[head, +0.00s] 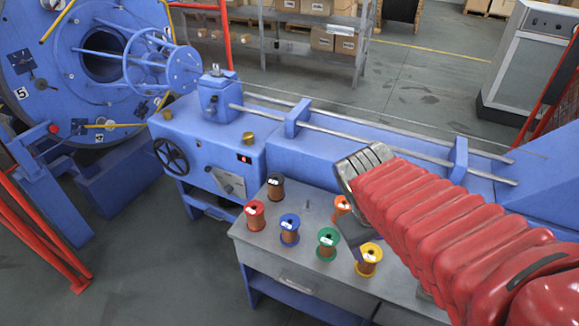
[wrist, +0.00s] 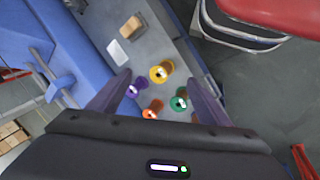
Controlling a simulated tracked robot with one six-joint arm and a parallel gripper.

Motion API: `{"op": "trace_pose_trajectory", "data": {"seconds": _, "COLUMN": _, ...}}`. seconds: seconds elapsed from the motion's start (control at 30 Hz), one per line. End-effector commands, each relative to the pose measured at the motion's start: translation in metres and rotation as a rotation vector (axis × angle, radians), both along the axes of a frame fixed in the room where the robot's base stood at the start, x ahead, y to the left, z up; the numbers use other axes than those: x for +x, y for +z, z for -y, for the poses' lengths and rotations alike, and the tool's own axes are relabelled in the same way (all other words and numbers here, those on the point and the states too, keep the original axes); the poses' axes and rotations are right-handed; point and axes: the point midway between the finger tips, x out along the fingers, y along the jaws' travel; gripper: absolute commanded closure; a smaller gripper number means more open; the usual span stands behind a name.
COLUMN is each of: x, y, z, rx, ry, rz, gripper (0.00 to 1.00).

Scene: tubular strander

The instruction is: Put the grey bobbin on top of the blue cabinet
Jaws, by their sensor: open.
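No plainly grey bobbin shows. A dark-flanged bobbin (head: 276,187) stands at the back left of the grey bench; I cannot tell whether it is dark grey or black. The blue cabinet (head: 205,148), with a black handwheel on its front, stands behind and left of the bench. Its flat top carries a blue housing and brass-coloured knobs. My gripper (wrist: 160,79) is open and empty above the bench, its fingers apart on either side of the yellow bobbin in the wrist view. In the head view my arm mostly hides it.
Red (head: 255,215), blue (head: 289,230), green (head: 327,243), yellow (head: 369,259) and orange (head: 342,207) bobbins stand on the bench (head: 262,238). A purple bobbin (wrist: 134,91) shows in the wrist view, with a brown block (wrist: 131,28). Rods run along the blue machine behind.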

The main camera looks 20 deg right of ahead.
Motion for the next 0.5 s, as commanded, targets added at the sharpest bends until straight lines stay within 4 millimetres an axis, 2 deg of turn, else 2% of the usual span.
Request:
{"op": "trace_pose_trajectory", "data": {"seconds": 0.03, "x": 0.003, "y": 0.008, "z": -0.014, "rx": 0.033, "ry": 0.003, "rz": 0.051, "gripper": 0.29}}
{"op": "trace_pose_trajectory", "data": {"seconds": 0.3, "x": 0.013, "y": 0.046, "z": -0.092, "rx": 0.251, "ry": 0.017, "rz": 0.288, "gripper": 0.29}}
{"op": "trace_pose_trajectory", "data": {"seconds": 0.4, "x": 0.013, "y": 0.058, "z": -0.114, "rx": 0.319, "ry": 0.024, "rz": 0.350, "gripper": 0.29}}
{"op": "trace_pose_trajectory", "data": {"seconds": 0.5, "x": 0.013, "y": 0.066, "z": -0.127, "rx": 0.363, "ry": 0.029, "rz": 0.385, "gripper": 0.29}}
